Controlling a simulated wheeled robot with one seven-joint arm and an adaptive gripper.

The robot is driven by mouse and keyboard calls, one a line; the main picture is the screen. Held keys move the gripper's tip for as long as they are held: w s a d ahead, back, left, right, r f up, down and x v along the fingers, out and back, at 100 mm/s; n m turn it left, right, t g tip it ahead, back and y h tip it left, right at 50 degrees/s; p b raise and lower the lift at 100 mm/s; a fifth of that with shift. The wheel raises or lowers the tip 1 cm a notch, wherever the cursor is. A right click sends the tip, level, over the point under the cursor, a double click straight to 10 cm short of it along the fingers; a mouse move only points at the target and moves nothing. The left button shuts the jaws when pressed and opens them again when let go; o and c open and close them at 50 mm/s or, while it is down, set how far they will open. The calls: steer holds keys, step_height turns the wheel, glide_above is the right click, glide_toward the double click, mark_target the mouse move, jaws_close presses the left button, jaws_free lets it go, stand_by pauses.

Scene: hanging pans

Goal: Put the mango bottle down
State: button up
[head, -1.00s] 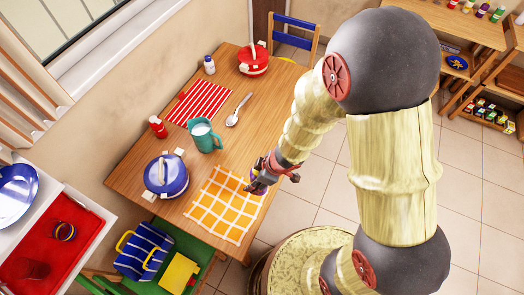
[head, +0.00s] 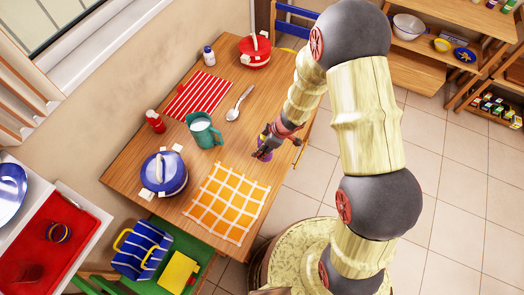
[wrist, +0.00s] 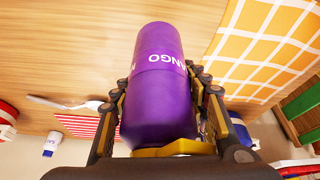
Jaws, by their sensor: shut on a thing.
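The mango bottle (wrist: 160,85) is purple with pale lettering and fills the middle of the wrist view. My gripper (wrist: 155,92) is shut on it, with a dark finger on each side. In the head view, my gripper (head: 266,143) is over the right side of the wooden table (head: 222,148), just beyond the yellow checked cloth (head: 227,203). Only a small purple part of the bottle (head: 263,157) shows there, below the fingers. I cannot tell whether the bottle touches the table.
A teal jug (head: 205,131), a spoon (head: 239,103), a striped red cloth (head: 198,95), a blue pot (head: 164,175), a red pot (head: 256,50), a red bottle (head: 155,122) and a white bottle (head: 209,55) are on the table. Bare wood shows between jug and gripper.

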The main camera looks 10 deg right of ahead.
steer(key=shift+w+d+f, duration=0.15)
steer(key=shift+w+f, duration=0.15)
steer(key=shift+f, duration=0.05)
steer(key=f+b, duration=0.1)
steer(key=f, duration=0.1)
steer(key=f+b, duration=0.1)
steer(key=f, duration=0.1)
steer(key=shift+w+b, duration=0.3)
steer(key=shift+r, duration=0.15)
steer(key=o, duration=1.1)
steer(key=shift+o, duration=0.6)
